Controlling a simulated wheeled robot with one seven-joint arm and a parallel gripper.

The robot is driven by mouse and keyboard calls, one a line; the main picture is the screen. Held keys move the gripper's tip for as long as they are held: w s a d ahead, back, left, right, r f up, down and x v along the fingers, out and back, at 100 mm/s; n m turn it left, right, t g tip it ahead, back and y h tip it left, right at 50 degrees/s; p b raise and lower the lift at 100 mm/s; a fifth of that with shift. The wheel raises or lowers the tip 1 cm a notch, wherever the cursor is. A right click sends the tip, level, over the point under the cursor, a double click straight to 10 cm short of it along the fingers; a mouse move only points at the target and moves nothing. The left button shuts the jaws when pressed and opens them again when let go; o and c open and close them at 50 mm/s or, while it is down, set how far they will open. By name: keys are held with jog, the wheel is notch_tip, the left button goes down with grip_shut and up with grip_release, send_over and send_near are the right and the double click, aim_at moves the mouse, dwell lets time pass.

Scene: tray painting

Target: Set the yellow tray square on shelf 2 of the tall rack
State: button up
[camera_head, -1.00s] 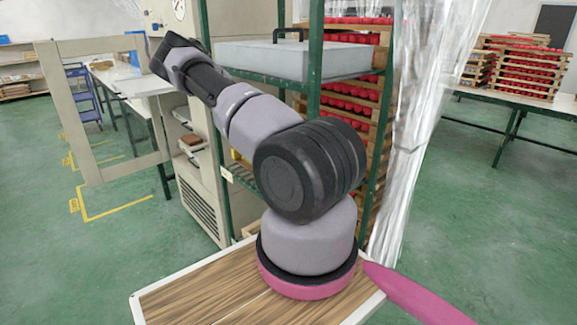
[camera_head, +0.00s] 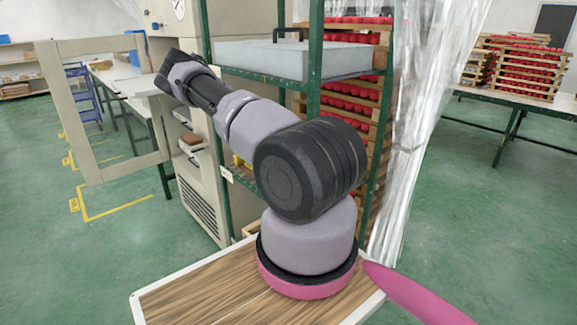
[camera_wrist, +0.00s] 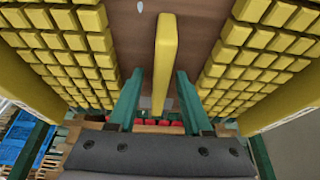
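In the wrist view, my gripper (camera_wrist: 158,102) has its two dark green fingers spread apart, with clear gaps on both sides of a narrow yellow bar (camera_wrist: 165,62). The bar looks like part of the yellow tray (camera_wrist: 288,95), whose brown middle, grids of yellow blocks and yellow sides fill the upper picture. I cannot tell how far the fingertips reach along the bar. In the head view a small patch of yellow (camera_head: 240,160) shows behind my arm, at the green tall rack (camera_head: 315,75). My gripper is hidden there.
A pale grey case (camera_head: 290,58) with a dark handle lies on an upper rack shelf. The rack's front green post stands close to my arm. An open beige cabinet door (camera_head: 65,115) is at left. Clear plastic sheeting (camera_head: 410,120) hangs at right.

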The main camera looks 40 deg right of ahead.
jog(key=v, duration=0.5)
jog(key=shift+a+r, duration=0.2)
jog(key=shift+a, duration=0.35)
jog(key=a, duration=0.7)
jog(key=s+a, duration=0.1)
jog(key=a, duration=0.2)
jog(key=shift+a, duration=0.35)
jog(key=shift+a+r, duration=0.2)
jog(key=shift+a, duration=0.2)
jog(key=s+a+r+n+t+y, duration=0.2)
jog(key=s+a+r+n+y, duration=0.15)
jog(key=a+r, duration=0.75)
jog(key=s+a+r+n+t+y, duration=0.15)
jog(key=a+r+y, duration=0.25)
jog(key=a+r, duration=0.75)
jog(key=s+a+r+n+t, duration=0.2)
jog(key=s+r+n, duration=0.5)
jog(key=s+r, duration=1.3)
jog(key=shift+s+a+r+n+t+h, duration=0.2)
jog(key=shift+s+a+n+t+h, duration=0.1)
jog(key=shift+s+n+t+h, duration=0.25)
